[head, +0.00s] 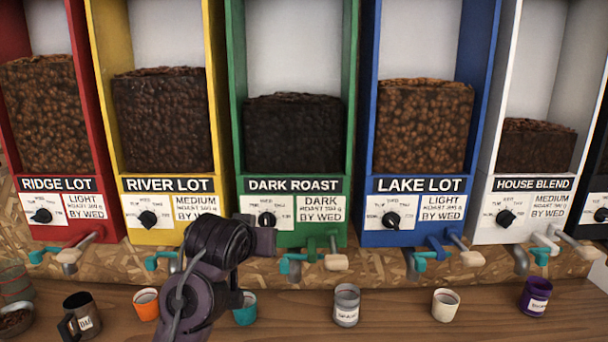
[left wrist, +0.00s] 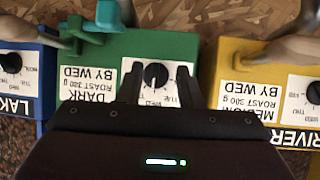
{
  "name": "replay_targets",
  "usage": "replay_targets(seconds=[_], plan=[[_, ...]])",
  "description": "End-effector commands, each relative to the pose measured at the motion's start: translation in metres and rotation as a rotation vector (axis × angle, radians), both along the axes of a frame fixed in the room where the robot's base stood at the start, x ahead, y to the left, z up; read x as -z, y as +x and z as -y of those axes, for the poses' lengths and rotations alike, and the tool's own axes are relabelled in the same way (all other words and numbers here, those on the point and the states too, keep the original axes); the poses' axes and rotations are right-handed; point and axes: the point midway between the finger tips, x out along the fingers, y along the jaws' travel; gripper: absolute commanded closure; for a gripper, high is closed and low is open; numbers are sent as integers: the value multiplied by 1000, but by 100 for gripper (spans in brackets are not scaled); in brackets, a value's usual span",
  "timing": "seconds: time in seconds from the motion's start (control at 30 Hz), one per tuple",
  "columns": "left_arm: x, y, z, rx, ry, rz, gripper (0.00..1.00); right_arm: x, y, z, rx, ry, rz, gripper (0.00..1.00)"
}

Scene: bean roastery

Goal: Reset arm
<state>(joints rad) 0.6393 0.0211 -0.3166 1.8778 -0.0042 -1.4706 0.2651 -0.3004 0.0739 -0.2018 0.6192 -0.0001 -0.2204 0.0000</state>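My left arm reaches up in the head view, with its gripper (head: 264,238) at the lower left of the green DARK ROAST dispenser (head: 317,240). The left wrist view shows my left gripper (left wrist: 158,76) open, its two dark fingers apart. The black round dial (left wrist: 155,76) of that dispenser shows between them; I cannot tell whether they touch it. In the head view the dial (head: 267,219) sits just above the gripper. My right gripper is not in view.
Red (head: 88,233), yellow (head: 122,222), blue (head: 376,238) and white (head: 482,232) dispensers flank the green one, with levers and spouts protruding below. Several cups stand on the wooden counter (head: 400,325), including orange (head: 146,305), grey (head: 346,305) and purple (head: 535,297) ones.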

Motion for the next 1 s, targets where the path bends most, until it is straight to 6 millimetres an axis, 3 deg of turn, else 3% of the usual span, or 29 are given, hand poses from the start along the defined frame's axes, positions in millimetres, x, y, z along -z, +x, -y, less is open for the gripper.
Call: replay_targets(seconds=[0.03,0.1,0.3,0.4,0.6,1.0], plan=[[38,-15,-8,-1,3,-60,67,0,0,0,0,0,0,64],[80,-36,-19,0,12,-128,67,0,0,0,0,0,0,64],[181,-114,-48,7,46,-322,67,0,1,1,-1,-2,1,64],[219,-159,-61,11,66,-414,67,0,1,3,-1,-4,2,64],[259,-226,-79,23,99,-542,67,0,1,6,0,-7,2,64],[287,-313,-99,47,148,-701,67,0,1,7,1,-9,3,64]])
